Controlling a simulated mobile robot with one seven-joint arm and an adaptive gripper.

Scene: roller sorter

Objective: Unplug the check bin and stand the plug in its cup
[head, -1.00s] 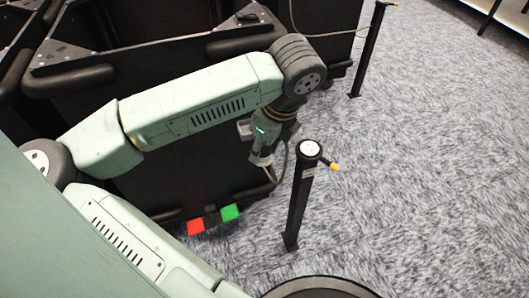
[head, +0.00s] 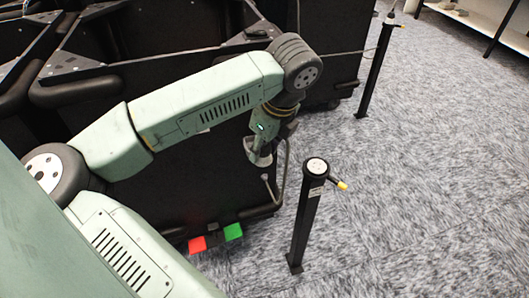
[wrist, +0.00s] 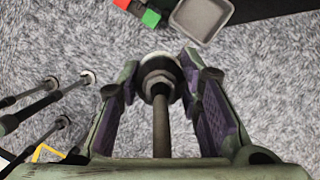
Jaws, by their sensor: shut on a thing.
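In the wrist view, the plug (wrist: 157,73), a round white-and-dark end on a grey stem, sits between my fingers. My gripper (wrist: 160,88) is shut on it. In the head view, my gripper (head: 260,156) hangs beside the dark bin (head: 170,180), left of the near post; the plug is hard to make out there. A thin grey cable (head: 284,172) hangs in a loop beside the gripper. A grey square open cup (wrist: 201,14) is at the top of the wrist view, right of the green block, apart from the plug.
A red block (head: 197,244) and a green block (head: 232,232) sit low at the bin's front. A black post (head: 306,215) with a yellow-tipped side peg stands right. Another post (head: 376,70) is farther back. The carpet (head: 430,190) at right is clear.

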